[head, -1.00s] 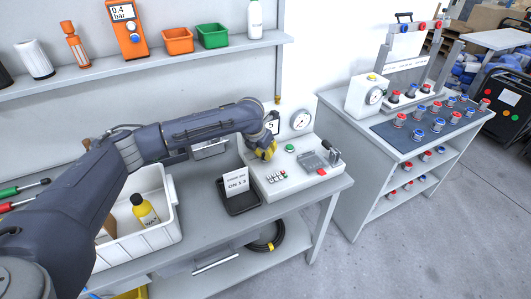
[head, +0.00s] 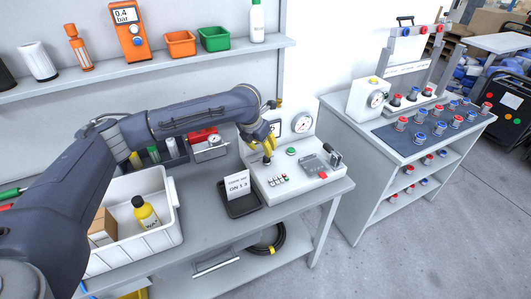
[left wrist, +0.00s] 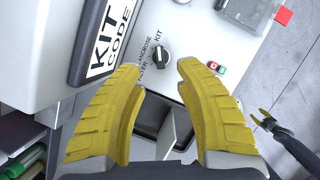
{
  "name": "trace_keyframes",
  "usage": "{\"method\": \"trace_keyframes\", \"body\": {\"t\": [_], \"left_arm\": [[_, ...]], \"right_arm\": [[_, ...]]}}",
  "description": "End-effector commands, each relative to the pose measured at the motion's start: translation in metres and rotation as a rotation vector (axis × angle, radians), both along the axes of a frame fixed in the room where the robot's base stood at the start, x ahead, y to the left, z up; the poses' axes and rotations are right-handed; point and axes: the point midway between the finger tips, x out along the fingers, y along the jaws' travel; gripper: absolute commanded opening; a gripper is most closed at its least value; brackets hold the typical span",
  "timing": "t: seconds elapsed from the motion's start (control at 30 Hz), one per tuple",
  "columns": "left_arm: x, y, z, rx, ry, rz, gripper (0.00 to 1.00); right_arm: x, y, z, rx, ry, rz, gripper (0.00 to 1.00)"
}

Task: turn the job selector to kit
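The job selector is a small dark round knob (left wrist: 160,52) on the light-coloured test panel (left wrist: 205,40). In the left wrist view the word KIT is printed beside it, with other labels around it. Which label its pointer faces is too small to tell. My left gripper (left wrist: 156,68) is open, its two yellow fingers on either side of the knob in the picture, with no visible contact. In the head view the left gripper (head: 268,145) hangs over the panel's back left. A dark arm with yellow tips, apparently my right gripper (left wrist: 266,119), shows at the right.
A white bin (head: 105,255) is farther left.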

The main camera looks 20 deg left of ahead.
Motion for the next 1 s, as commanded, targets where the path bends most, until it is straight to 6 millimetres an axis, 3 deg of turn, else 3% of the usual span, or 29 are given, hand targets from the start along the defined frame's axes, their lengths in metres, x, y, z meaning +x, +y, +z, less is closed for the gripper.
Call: {"method": "trace_keyframes", "body": {"t": [0.2, 0.4, 1.0], "left_arm": [[-0.011, 0.004, 0.030, 0.001, -0.002, -0.001, 0.34], [-0.018, 0.006, 0.045, 0.000, 0.000, -0.001, 0.34], [-0.019, 0.005, 0.048, -0.003, 0.002, 0.001, 0.34]], "right_arm": [[0.000, 0.000, 0.000, 0.000, 0.000, 0.000, 0.44], [0.000, 0.000, 0.000, 0.000, 0.000, 0.000, 0.44], [0.000, 0.001, 0.000, 0.001, 0.000, 0.000, 0.44]]}}
